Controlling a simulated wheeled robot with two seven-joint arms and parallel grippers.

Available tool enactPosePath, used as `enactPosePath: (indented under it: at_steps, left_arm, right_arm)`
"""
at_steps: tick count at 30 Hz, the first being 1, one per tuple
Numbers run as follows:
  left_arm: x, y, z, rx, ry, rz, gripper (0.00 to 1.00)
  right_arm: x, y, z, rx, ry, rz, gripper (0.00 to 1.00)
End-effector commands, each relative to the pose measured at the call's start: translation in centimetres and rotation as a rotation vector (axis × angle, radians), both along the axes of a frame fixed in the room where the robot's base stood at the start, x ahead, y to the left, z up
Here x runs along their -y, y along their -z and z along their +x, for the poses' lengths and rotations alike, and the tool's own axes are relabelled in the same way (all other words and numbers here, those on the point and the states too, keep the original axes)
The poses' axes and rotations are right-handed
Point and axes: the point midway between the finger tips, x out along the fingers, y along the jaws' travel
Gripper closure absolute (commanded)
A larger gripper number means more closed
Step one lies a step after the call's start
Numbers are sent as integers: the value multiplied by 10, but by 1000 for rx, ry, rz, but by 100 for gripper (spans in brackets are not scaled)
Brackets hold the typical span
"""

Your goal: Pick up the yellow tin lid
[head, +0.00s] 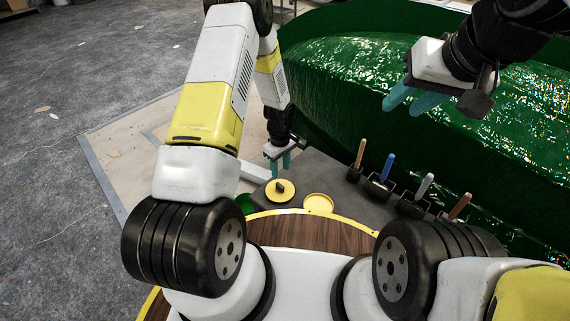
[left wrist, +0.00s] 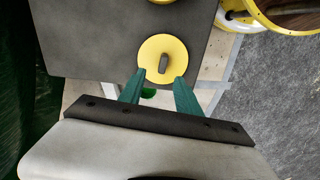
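The yellow tin lid (head: 273,196) is a round disc with a dark upright knob. It lies on the dark grey surface below my left gripper (head: 281,167) in the head view. In the left wrist view the lid (left wrist: 163,45) lies just beyond the fingertips of my left gripper (left wrist: 159,75). That gripper is open and empty, its two teal fingers apart, and the knob is in line with the gap between them. My right gripper (head: 402,109) is open and empty, high over the green hull mould at the right of the head view.
A round yellow tin or dish (head: 318,203) stands right of the lid. A green round thing (head: 245,204) is at its left. Several handled tools, including a blue-handled one (head: 387,166), stand along the green hull mould (head: 340,75).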

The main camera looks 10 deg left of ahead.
Motion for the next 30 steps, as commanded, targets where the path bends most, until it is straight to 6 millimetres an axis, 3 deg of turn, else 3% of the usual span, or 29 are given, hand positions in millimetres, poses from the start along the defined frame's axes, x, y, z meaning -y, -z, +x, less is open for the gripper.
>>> enactPosePath:
  at_steps: [16, 26, 30]
  left_arm:
    - [-3, 69, -6, -4, -1, 0, 60]
    - [-2, 77, -6, -1, 0, 0, 60]
    - [-2, 77, -6, -2, 0, 0, 86]
  right_arm:
    - [0, 0, 0, 0, 0, 0, 64]
    - [0, 0, 0, 0, 0, 0, 64]
    - [0, 0, 0, 0, 0, 0, 64]
